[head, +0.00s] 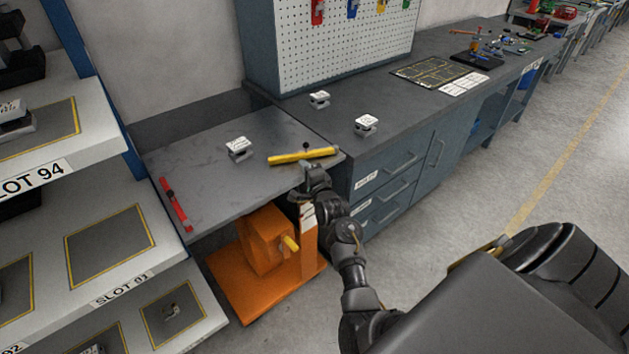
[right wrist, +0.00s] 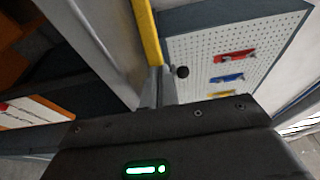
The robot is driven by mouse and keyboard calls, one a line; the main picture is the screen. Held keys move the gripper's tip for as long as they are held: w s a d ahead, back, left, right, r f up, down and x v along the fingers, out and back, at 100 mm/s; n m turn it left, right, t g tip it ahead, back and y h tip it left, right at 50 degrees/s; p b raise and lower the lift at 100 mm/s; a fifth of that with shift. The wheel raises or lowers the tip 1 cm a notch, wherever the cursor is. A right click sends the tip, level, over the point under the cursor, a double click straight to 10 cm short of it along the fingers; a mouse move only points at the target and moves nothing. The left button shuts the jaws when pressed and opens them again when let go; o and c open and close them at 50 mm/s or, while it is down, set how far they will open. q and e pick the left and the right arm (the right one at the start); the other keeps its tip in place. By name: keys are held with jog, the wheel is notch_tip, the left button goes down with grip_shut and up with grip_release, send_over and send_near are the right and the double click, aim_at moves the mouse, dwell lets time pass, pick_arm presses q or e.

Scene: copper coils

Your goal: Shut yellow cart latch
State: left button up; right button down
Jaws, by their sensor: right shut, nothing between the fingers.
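The yellow latch bar (head: 303,156) lies along the right edge of the grey cart top (head: 205,175), with a small black knob (head: 306,145) at its far side. In the right wrist view the yellow bar (right wrist: 148,35) runs from the top edge down to the fingertips, and the dark knob (right wrist: 182,72) is just right of them. My right gripper (head: 311,167) is shut and empty, at the near side of the bar. Its fingertips (right wrist: 158,84) are close to the bar; I cannot tell if they touch. My left gripper is not in view.
A red bar (head: 176,204) lies at the cart top's left edge. White-topped blocks stand on the cart top (head: 239,148) and counter (head: 366,125). An orange stand (head: 265,240) is below. Shelves (head: 110,290) stand left; drawers (head: 385,185) stand right.

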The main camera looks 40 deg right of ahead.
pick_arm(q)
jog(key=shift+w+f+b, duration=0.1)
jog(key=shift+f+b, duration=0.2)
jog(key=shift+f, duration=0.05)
pick_arm(e)
jog(key=v, duration=0.8)
